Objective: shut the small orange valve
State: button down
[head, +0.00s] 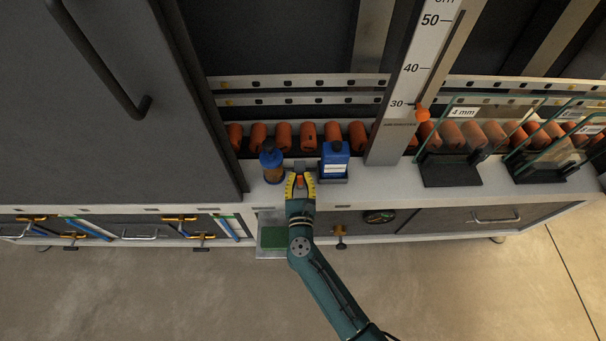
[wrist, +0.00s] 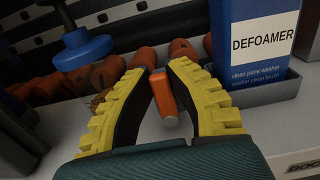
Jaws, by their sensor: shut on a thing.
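The small orange valve (wrist: 163,95) shows as a short orange handle with a pale round end in the wrist view. It stands between the two yellow, ribbed fingers of my gripper (wrist: 161,76), which are closed in on it from both sides. In the head view my gripper (head: 300,178) is at the front ledge of the washer, with a bit of the orange handle (head: 299,181) visible between the fingers. The base of the valve is hidden, and the exact contact at the fingertips is hard to see.
A blue defoamer bottle (head: 335,157) in a grey holder is close on the right. Orange rollers (head: 308,137) line up behind. Glass panes (head: 455,135) stand further right; the floor in front is open.

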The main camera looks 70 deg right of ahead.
jog(key=c, duration=1)
grip_release()
jog(key=v, duration=1.2)
jog(key=shift+r, duration=0.1)
